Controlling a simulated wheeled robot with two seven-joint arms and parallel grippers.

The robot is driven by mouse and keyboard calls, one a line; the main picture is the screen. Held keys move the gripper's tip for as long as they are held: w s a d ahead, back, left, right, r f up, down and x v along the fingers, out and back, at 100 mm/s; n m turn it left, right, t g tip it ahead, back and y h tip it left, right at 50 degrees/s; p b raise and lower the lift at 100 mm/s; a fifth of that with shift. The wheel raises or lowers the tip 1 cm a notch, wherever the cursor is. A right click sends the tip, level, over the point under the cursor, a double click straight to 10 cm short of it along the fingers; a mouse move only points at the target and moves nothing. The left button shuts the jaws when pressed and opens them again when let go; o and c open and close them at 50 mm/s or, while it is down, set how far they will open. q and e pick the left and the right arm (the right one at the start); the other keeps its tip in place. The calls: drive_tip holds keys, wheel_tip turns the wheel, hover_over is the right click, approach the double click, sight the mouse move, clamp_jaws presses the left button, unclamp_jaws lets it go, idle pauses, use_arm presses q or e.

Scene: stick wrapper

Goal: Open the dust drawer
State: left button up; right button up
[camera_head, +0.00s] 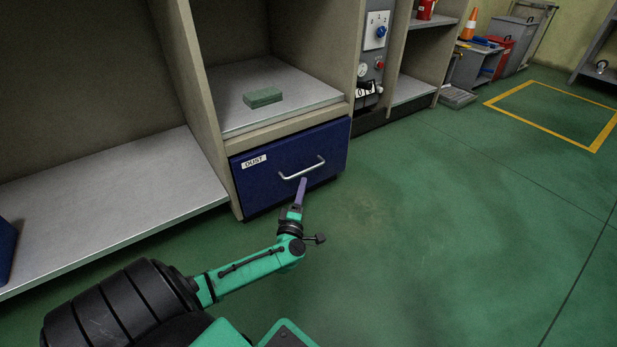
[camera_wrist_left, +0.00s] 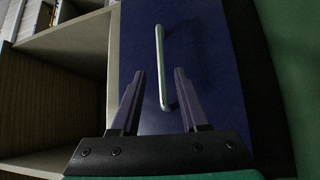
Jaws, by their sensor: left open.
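The dust drawer (camera_head: 262,180) is a blue front with a white DUST label (camera_head: 254,161), low in the cabinet, and it looks shut. Its silver bar handle (camera_head: 303,169) runs across the front. My left gripper (camera_head: 303,181) is at the handle's lower edge in the head view. In the left wrist view the gripper (camera_wrist_left: 158,73) is open, with its two purple-grey fingers apart. The handle (camera_wrist_left: 160,60) runs lengthwise there, and its near end shows between the fingers. I cannot tell whether the fingers touch it. My right gripper is not in view.
A green block (camera_head: 262,97) lies on the shelf above the drawer. A low grey shelf (camera_head: 110,205) extends to the left. A panel with switches (camera_head: 375,45) is to the right. The green floor (camera_head: 430,210) right of the drawer is clear.

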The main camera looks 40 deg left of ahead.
sight(307, 171)
use_arm(q)
drive_tip(key=b+x, duration=0.1)
drive_tip(key=x, duration=0.1)
drive_tip(key=b+x, duration=0.1)
drive_tip(key=x, duration=0.2)
drive_tip(key=b+x, duration=0.1)
drive_tip(key=x, duration=0.1)
drive_tip(key=shift+w+a+f+b, duration=0.2)
drive_tip(key=shift+w+b, duration=0.15)
drive_tip(key=shift+w+a+r, duration=0.15)
drive_tip(key=shift+w+r, duration=0.1)
drive_tip(key=shift+w, duration=0.05)
drive_tip(key=shift+c, duration=0.3)
clamp_jaws()
